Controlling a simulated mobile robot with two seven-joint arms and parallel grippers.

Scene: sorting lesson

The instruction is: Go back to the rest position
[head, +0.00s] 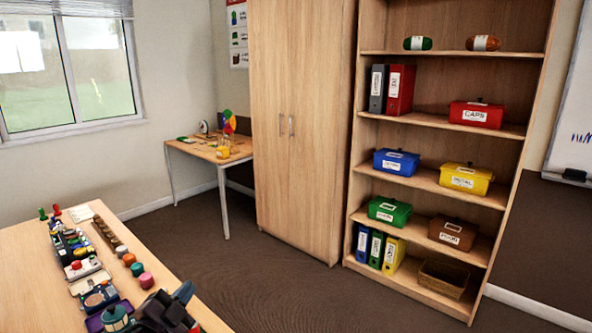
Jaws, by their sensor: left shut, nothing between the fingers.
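My left gripper (168,312) shows at the bottom edge of the head view, over the near right part of the wooden table (30,285). It is dark and shut, with nothing held. The lower part of it is cut off by the picture edge. My right gripper is not in view.
Small objects crowd the table, with several coloured round pieces (129,259) along its right side. Brown floor (240,290) lies open beyond it. A closed wardrobe (290,130), a shelf unit (430,120) with lidded boxes, and a small desk (190,150) stand along the walls.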

